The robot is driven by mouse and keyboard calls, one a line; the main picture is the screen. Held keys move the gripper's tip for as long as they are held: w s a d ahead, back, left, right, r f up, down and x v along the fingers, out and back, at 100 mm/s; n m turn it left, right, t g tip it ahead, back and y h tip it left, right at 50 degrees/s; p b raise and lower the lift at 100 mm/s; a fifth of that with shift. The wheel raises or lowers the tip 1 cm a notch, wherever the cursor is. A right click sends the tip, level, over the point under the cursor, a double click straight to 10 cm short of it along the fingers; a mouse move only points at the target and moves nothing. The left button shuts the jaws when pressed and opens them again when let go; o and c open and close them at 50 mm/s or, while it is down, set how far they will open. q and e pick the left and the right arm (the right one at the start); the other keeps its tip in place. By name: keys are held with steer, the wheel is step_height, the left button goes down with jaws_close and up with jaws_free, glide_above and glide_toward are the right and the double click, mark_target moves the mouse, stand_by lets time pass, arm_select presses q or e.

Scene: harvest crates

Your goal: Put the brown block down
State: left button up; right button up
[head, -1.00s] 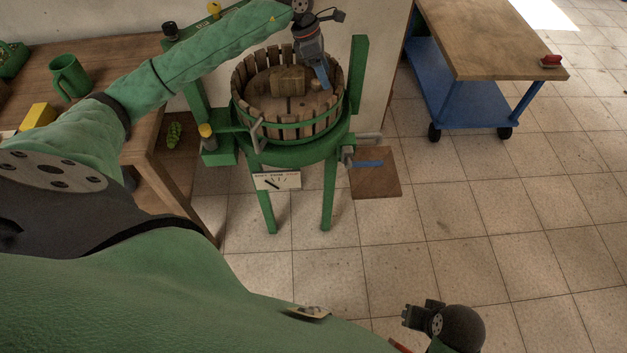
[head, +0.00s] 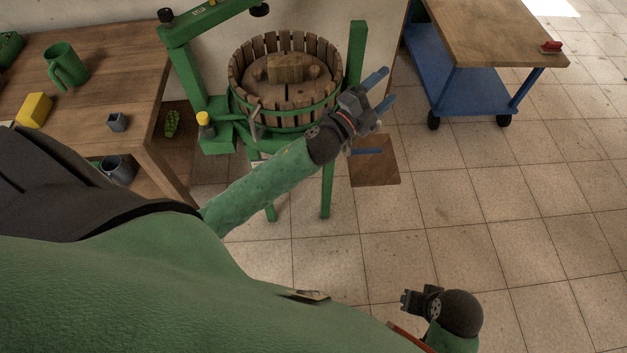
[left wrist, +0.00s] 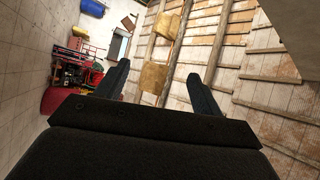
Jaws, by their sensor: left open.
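The brown block (head: 290,68) rests on the round wooden lid inside the slatted basket (head: 246,96) of the green press in the head view. My left gripper (head: 383,88) is open and empty, to the right of the basket and apart from the block, with its blue-grey fingers pointing up and right. In the left wrist view the spread fingers (left wrist: 158,70) have nothing between them, and the block does not show. A dark end part of my right arm shows low at the right of the head view; its jaws cannot be made out.
The press's green frame post (head: 357,55) stands close behind my left gripper. A wooden table (head: 105,65) at left holds a green mug (head: 66,66), a yellow block (head: 35,110) and a small grey cup (head: 117,122). A blue cart (head: 470,85) stands at right. The tiled floor at right is clear.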

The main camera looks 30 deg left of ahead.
arm_select(q)
steer(key=s+a+f+n+g+y, duration=0.2)
steer(key=s+f+n+g+y, duration=0.2)
steer(key=s+f+n, duration=0.4)
steer(key=s+a+f+n+g+y, duration=0.2)
steer(key=s+f+n+g+y, duration=0.25)
steer(key=f, duration=0.45)
steer(key=s+d+f+n+g+h, duration=0.1)
steer(key=s+f+g, duration=0.3)
steer(key=s, duration=0.6)
steer(key=s+d+f+n+g+h, duration=0.1)
steer(key=s+d+f+n+g, duration=0.1)
steer(key=s, duration=0.9)
step_height(320, 180, down, 2)
steer(key=n+g, duration=0.1)
steer(key=g, duration=0.2)
steer(key=shift+d+f, duration=0.25)
steer(key=shift+d, duration=0.1)
steer(key=shift+a+r, duration=0.15)
